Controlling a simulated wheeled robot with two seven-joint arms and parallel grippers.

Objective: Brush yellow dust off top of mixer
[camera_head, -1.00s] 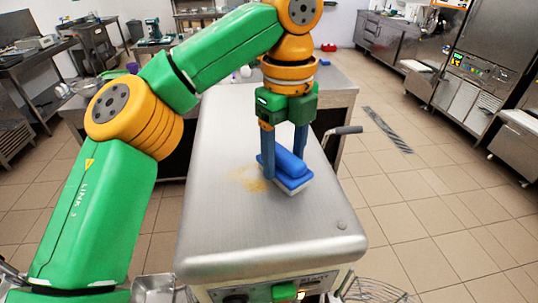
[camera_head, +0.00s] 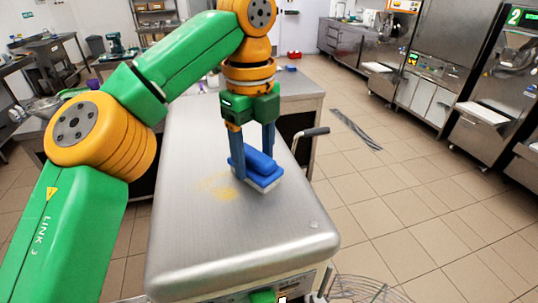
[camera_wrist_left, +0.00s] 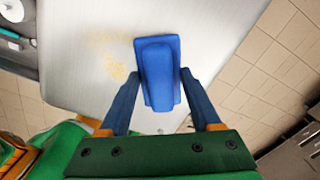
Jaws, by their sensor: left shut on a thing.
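The mixer's brushed-steel top (camera_head: 190,245) fills the middle of the head view. A small patch of yellow dust (camera_head: 222,191) lies on it near the centre, and also shows in the left wrist view (camera_wrist_left: 116,70). My left gripper (camera_head: 254,160) is shut on a blue brush (camera_head: 263,172) with a pale underside. The brush is just right of the dust, low over or touching the steel; I cannot tell which. In the left wrist view the brush (camera_wrist_left: 158,70) sits between the two fingers, with dust to its left. My right gripper is not in view.
A dark handle (camera_head: 311,133) sticks out at the mixer's right side. A steel table (camera_head: 300,84) stands behind. A wire rack (camera_head: 365,289) is at the lower right. The tiled floor to the right is open, with steel machines (camera_head: 425,95) beyond.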

